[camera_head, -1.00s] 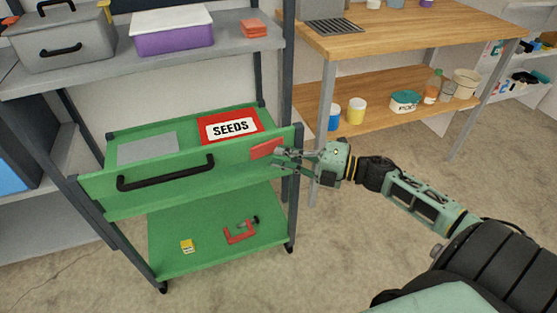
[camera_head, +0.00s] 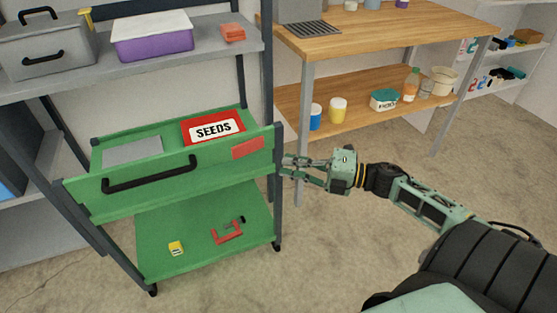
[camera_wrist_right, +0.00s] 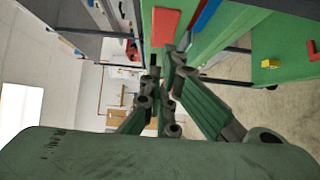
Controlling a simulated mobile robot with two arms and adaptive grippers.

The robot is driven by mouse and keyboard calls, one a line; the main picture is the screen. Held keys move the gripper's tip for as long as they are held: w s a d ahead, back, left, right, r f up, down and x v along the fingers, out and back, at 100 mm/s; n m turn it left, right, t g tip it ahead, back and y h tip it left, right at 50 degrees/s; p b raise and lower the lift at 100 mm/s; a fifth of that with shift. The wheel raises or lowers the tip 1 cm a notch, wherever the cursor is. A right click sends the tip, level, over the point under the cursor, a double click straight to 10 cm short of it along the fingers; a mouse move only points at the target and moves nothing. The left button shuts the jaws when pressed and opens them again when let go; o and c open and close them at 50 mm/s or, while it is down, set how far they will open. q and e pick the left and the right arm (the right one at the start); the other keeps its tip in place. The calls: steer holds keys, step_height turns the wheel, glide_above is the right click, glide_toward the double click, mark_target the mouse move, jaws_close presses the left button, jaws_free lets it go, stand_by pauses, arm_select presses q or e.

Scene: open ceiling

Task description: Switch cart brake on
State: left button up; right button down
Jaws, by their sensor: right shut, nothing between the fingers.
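The green cart (camera_head: 110,195) stands in front of the shelf, with a black handle (camera_head: 150,173) on its front panel. A red rectangular plate (camera_head: 248,147), which may be the brake control, sits at the right end of that panel. It also shows in the right wrist view (camera_wrist_right: 165,25). Nothing covers the plate in the head view. My right gripper (camera_head: 285,167) is shut and empty, just right of the cart's front right post. Its fingertips (camera_wrist_right: 168,58) point toward the cart; I cannot tell whether they touch it. My left gripper is not in view.
A red SEEDS packet (camera_head: 213,128) and a grey sheet (camera_head: 132,150) lie in the top tray. A red clamp (camera_head: 228,232) and a small yellow item (camera_head: 176,248) lie on the lower tray. A wooden workbench (camera_head: 400,35) stands behind my right arm. The floor at front is clear.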

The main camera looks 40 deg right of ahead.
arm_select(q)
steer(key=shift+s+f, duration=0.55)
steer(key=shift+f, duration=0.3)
arm_select(e)
steer(key=v, duration=0.5)
steer(key=shift+r, duration=0.1)
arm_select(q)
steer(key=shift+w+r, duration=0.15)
